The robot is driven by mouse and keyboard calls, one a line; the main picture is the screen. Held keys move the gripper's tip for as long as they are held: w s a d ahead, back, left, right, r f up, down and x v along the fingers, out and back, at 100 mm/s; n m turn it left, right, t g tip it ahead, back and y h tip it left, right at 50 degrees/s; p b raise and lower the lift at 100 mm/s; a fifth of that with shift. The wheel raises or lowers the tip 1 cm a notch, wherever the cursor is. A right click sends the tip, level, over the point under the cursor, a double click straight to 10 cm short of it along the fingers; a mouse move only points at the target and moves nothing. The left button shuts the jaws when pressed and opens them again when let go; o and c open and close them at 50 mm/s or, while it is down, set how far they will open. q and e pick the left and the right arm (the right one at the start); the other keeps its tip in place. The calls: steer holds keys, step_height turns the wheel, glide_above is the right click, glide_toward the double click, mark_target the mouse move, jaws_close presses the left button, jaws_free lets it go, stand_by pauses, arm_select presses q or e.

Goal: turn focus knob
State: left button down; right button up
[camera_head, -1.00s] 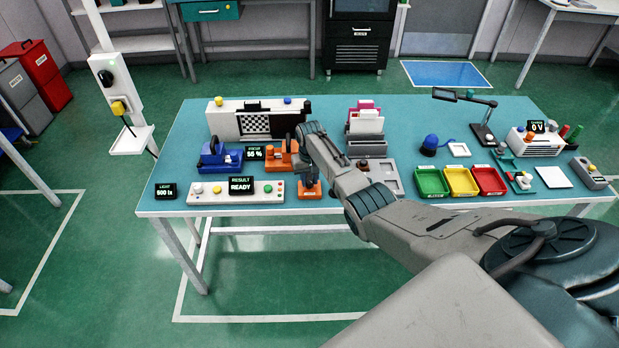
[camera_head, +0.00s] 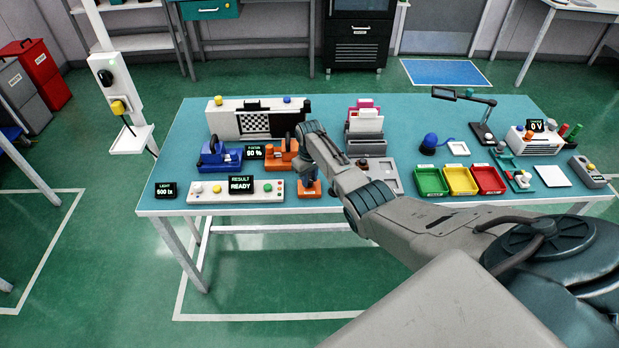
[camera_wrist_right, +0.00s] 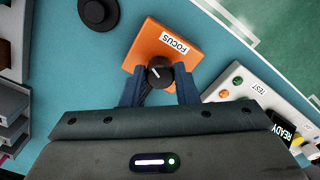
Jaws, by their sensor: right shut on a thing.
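The orange focus block (camera_head: 311,194) stands near the table's front edge; the wrist view shows it with a white FOCUS label (camera_wrist_right: 174,43). Its dark round knob (camera_wrist_right: 159,72) has a pale pointer line. My right gripper (camera_wrist_right: 160,84) is shut on the knob, with one blue finger on each side; in the head view the gripper (camera_head: 309,178) comes down over the block and hides the knob. A small black display (camera_head: 254,152) behind reads 90 %. My left gripper is not in view.
A white panel with buttons and a READY display (camera_head: 241,185) stands left of the block. A blue device (camera_head: 219,158) and an orange device (camera_head: 282,155) stand behind, before a checkerboard fixture (camera_head: 256,124). A grey tray (camera_head: 383,172) is to the right.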

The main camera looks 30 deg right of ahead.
mark_target(309, 180)
steer(key=o, duration=1)
steer(key=shift+r, duration=0.15)
step_height(309, 180, up, 11)
steer(key=b, duration=0.2)
steer(key=shift+f, duration=0.2)
steer(key=shift+f, duration=0.1)
